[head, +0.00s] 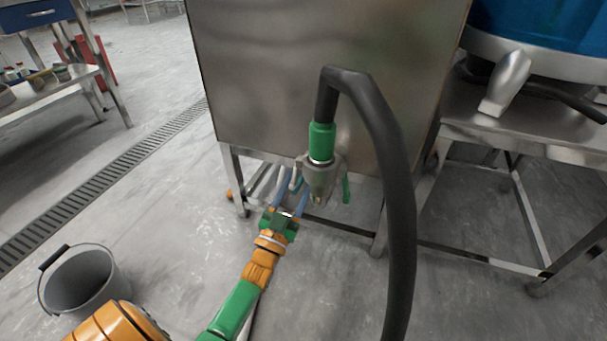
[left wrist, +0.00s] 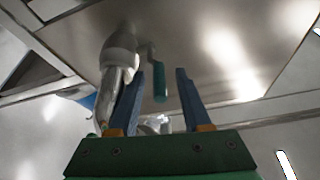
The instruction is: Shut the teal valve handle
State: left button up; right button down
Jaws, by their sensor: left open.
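The teal valve handle (left wrist: 160,82) hangs from a bent metal stem in the left wrist view, beside the grey metal valve (left wrist: 119,58). My left gripper (head: 293,190) is open, just left of and below the valve. In the left wrist view the handle shows between the two blue fingers (left wrist: 158,88), closer to the left one. My right gripper is out of view.
A black hose (head: 390,150) with a green coupling (head: 322,141) rises from the valve and loops down on the right. A green lever (head: 347,188) hangs at the valve's right. A grey bucket (head: 82,280) stands at lower left. A steel stand (head: 530,130) is on the right.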

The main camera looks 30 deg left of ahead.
aim_at(301, 177)
pick_arm(q)
jog(key=shift+x, duration=1.55)
grip_shut()
jog(key=shift+f, duration=0.1)
